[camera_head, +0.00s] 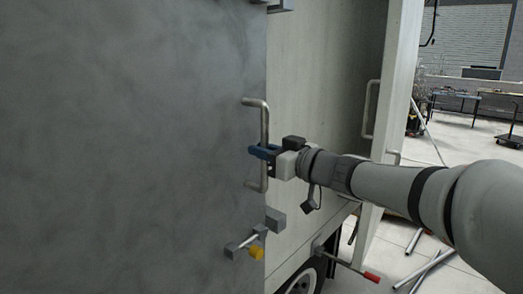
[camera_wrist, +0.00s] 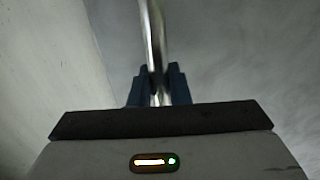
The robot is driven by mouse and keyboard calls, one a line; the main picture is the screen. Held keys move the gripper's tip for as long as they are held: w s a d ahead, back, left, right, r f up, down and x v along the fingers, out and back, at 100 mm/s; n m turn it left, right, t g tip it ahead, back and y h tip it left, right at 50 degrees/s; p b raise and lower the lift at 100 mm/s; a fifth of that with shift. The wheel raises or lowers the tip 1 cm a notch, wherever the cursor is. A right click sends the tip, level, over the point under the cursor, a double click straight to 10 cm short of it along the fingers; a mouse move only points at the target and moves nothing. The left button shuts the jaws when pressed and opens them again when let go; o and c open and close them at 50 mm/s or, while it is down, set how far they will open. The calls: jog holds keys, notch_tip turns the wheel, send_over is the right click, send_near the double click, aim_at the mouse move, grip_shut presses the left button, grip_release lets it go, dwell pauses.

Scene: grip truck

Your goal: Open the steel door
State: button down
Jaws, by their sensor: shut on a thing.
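The steel door (camera_head: 130,140) is a large grey panel that fills the left half of the head view; it also shows at the upper right of the wrist view (camera_wrist: 230,60). A vertical metal bar handle (camera_head: 264,115) is fixed near the door's right edge. My gripper (camera_head: 262,152) reaches in from the right and is shut on the handle at about its middle. In the wrist view the handle (camera_wrist: 154,40) runs up between the two dark blue fingers (camera_wrist: 158,88). The fingertips partly hide the bar.
Below the handle is a latch with a yellow knob (camera_head: 256,253). The pale truck body (camera_head: 325,90) stands behind the door's edge, with a second handle (camera_head: 369,110) and a red-ended lever (camera_head: 371,277). Loose pipes (camera_head: 430,268) lie on the floor at right.

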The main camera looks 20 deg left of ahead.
jog(key=p+v, duration=0.1)
jog(key=v, duration=0.5)
jog(key=shift+s+p, duration=0.3)
jog(key=shift+s, duration=0.1)
jog(key=shift+d, duration=0.15)
jog(key=s+p+v, duration=0.1)
jog(key=v, duration=0.5)
jog(key=shift+s+p, duration=0.25)
jog(key=shift+p, duration=0.15)
jog(key=s+d+p, duration=0.2)
jog(key=s+d, duration=0.2)
jog(key=d, duration=0.1)
dwell(0.4)
jog(key=shift+s, duration=0.1)
